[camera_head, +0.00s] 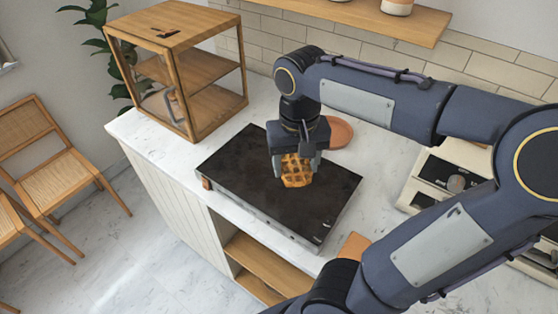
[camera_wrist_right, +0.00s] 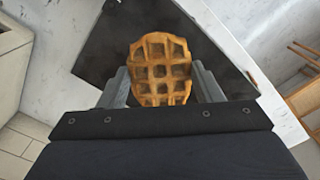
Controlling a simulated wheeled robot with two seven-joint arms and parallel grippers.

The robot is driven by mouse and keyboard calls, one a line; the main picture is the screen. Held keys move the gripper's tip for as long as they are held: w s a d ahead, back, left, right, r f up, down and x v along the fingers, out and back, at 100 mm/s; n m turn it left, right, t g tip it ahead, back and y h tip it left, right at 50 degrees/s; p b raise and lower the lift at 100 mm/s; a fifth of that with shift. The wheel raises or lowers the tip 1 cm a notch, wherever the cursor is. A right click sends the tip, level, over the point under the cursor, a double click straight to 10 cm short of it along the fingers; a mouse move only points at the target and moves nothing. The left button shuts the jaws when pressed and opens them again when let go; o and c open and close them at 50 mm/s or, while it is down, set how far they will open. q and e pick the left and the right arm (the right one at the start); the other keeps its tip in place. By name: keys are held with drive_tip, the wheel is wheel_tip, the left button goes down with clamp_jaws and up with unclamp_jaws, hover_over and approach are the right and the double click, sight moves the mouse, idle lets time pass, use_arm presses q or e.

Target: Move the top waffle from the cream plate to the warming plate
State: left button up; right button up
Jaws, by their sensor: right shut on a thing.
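A golden-brown waffle (camera_head: 297,171) is between the fingers of my right gripper (camera_head: 297,165), over the dark warming plate (camera_head: 235,164). In the right wrist view the waffle (camera_wrist_right: 160,68) sits between both grey fingers, which are shut on it, with the dark plate surface (camera_wrist_right: 100,45) behind. I cannot tell whether the waffle touches the plate. The cream plate is not clearly visible; my right arm covers much of the counter on the right. My left gripper is not in view.
A wooden display case (camera_head: 178,65) stands at the counter's back left. A round terracotta-coloured dish (camera_head: 339,133) is just behind my right gripper. A cream coffee machine (camera_head: 440,180) stands to the right. Bare marble (camera_head: 150,135) shows left of the warming plate.

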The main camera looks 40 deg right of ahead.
drive_tip(key=w+d+f, duration=0.1)
drive_tip(key=w+f, duration=0.1)
drive_tip(key=w, duration=0.1)
drive_tip(key=w+d+f, duration=0.1)
drive_tip(key=w+f, duration=0.1)
drive_tip(key=w, duration=0.1)
drive_tip(key=w+d+f, duration=0.1)
drive_tip(key=w+f, duration=0.2)
drive_tip(key=shift+w+f+p, duration=0.1)
drive_tip(key=shift+w+p, duration=0.05)
drive_tip(key=shift+p, duration=0.2)
drive_tip(key=shift+w+d+f, duration=0.15)
drive_tip(key=shift+w+f, duration=0.2)
drive_tip(key=shift+f, duration=0.15)
drive_tip(key=shift+w+f, duration=0.15)
drive_tip(key=shift+f, duration=1.5)
drive_tip(key=shift+f, duration=0.1)
drive_tip(key=shift+f, duration=0.15)
drive_tip(key=o, duration=1)
drive_tip(key=shift+c, duration=0.2)
